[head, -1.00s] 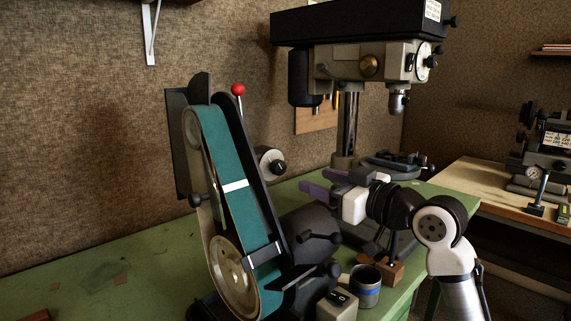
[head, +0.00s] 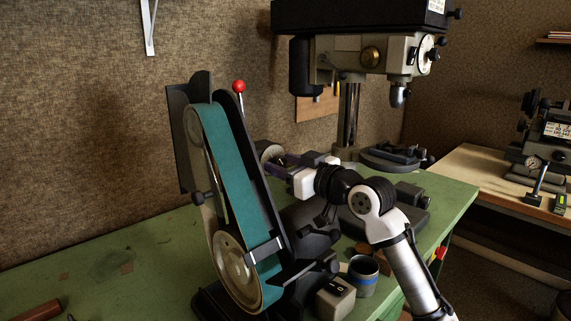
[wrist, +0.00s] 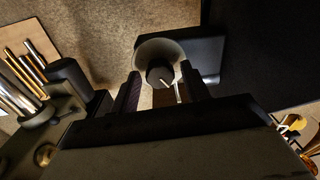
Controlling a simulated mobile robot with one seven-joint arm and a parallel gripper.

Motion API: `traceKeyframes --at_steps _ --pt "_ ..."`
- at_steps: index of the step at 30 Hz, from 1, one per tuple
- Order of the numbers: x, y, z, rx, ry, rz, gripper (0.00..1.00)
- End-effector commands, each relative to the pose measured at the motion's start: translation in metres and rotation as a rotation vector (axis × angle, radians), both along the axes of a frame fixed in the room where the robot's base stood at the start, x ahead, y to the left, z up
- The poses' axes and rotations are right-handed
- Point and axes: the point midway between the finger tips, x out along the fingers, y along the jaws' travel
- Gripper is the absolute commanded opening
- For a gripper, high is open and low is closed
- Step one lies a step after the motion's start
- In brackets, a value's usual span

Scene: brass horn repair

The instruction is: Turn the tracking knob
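The tracking knob is a dark round knob with a white pointer line on a pale round dial, on the side of the belt grinder (head: 232,185). In the wrist view the knob (wrist: 158,73) sits between my two finger tips, with the dial (wrist: 155,48) behind it. My gripper (head: 277,160) is open, with a finger on each side of the knob and visible gaps; I cannot tell how far the fingers reach over it. In the head view my fingers mostly hide the knob, and only part of the dial (head: 270,150) shows.
The grinder's teal belt and frame stand left of my gripper, with a red-ball lever (head: 239,86) above. A drill press (head: 372,55) with a vise (head: 394,158) stands behind right. A cup (head: 362,276) and a switch box (head: 335,298) are in front. The green bench (head: 130,260) is mostly clear at left.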

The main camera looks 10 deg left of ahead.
Motion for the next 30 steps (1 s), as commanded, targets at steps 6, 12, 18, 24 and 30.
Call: traceKeyframes --at_steps 6,12,18,24,30 --pt "-0.0001 -0.0003 0.0001 0.000 0.000 0.000 0.17" --pt "-0.0001 -0.0004 -0.0003 -0.002 -0.003 0.000 0.08" --pt "0.0000 -0.0001 -0.0025 -0.031 -0.048 0.000 0.08" --pt "-0.0007 0.0008 -0.0041 -0.098 -0.149 0.002 0.08" --pt "-0.0008 0.0007 -0.0032 -0.178 -0.270 0.001 0.08"
